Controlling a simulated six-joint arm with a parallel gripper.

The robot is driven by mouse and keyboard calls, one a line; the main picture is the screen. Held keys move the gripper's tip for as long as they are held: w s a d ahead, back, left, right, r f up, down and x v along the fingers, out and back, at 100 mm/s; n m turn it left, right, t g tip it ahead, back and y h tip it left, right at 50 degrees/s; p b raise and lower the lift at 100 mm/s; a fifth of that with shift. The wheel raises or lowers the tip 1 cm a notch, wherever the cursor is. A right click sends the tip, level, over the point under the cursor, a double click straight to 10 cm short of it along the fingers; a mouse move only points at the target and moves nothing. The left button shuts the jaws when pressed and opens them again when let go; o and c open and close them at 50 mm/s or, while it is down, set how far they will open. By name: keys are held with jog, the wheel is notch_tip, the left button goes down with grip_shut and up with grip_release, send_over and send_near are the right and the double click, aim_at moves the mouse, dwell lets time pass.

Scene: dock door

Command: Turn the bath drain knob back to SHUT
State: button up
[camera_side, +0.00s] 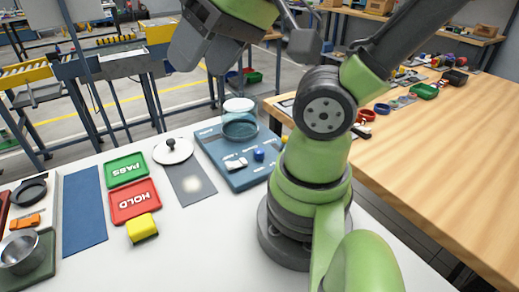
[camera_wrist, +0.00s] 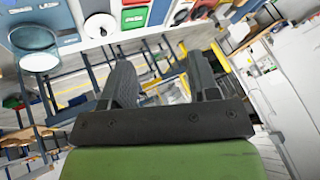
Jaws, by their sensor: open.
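The clear round bath (camera_side: 240,124) stands at the back of a blue panel (camera_side: 212,143) on the white table. In front of it on the panel are a small blue knob (camera_side: 258,155) and a white lever-like piece (camera_side: 236,163). The panel's labels are too small to read, so I cannot tell which is the drain knob or how it is set. My gripper (camera_side: 204,54) is open and empty, high above and apart from the panel. Its two dark fingers show spread in the wrist view (camera_wrist: 160,65), where the bath (camera_wrist: 33,38) is at the upper left.
A grey plate with a white black-knobbed lid (camera_side: 173,151) lies left of the panel. The front of the white table is clear.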

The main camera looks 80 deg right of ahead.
jog(key=w+d+f+m+g+h, duration=0.2)
jog(key=w+d+f+m, duration=0.15)
jog(key=d+m, duration=0.3)
jog(key=m+g, duration=0.5)
jog(key=m, duration=1.1)
send_over(259, 150)
notch_tip(259, 150, down, 16)
jog(key=shift+r, duration=0.1)
notch_tip(259, 150, down, 9)
jog(key=shift+f, duration=0.15)
jog(key=c, duration=0.9)
